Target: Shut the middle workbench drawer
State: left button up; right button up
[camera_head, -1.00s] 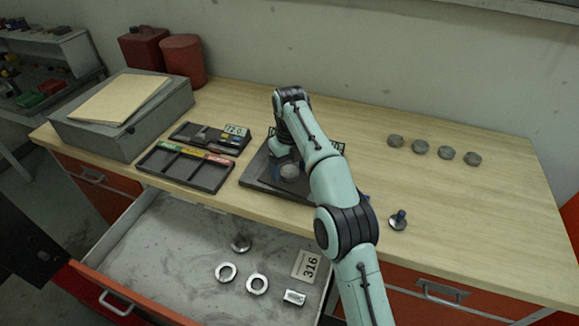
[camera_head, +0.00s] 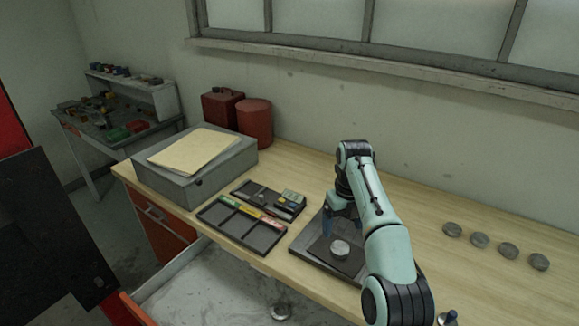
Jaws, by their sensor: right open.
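The middle workbench drawer (camera_head: 215,281) is pulled out under the bench top at the bottom of the view. Its grey inside shows, and its red front (camera_head: 137,309) is cut by the lower edge. A metal part (camera_head: 281,312) lies in it. My right gripper (camera_head: 327,228) is open over the dark tray (camera_head: 308,256) on the bench, beside a round metal disc (camera_head: 340,249). It is well apart from the drawer. My left gripper is not in view.
A grey box (camera_head: 190,182) with a folder (camera_head: 194,152) stands at the bench's left end. Black organizer trays (camera_head: 241,241) lie beside it. Several metal discs (camera_head: 480,240) sit at the right. Red canisters (camera_head: 254,124) stand behind. The bench's right part is mostly clear.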

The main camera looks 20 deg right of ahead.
aim_at(204, 285)
jog(key=k, duration=1.5)
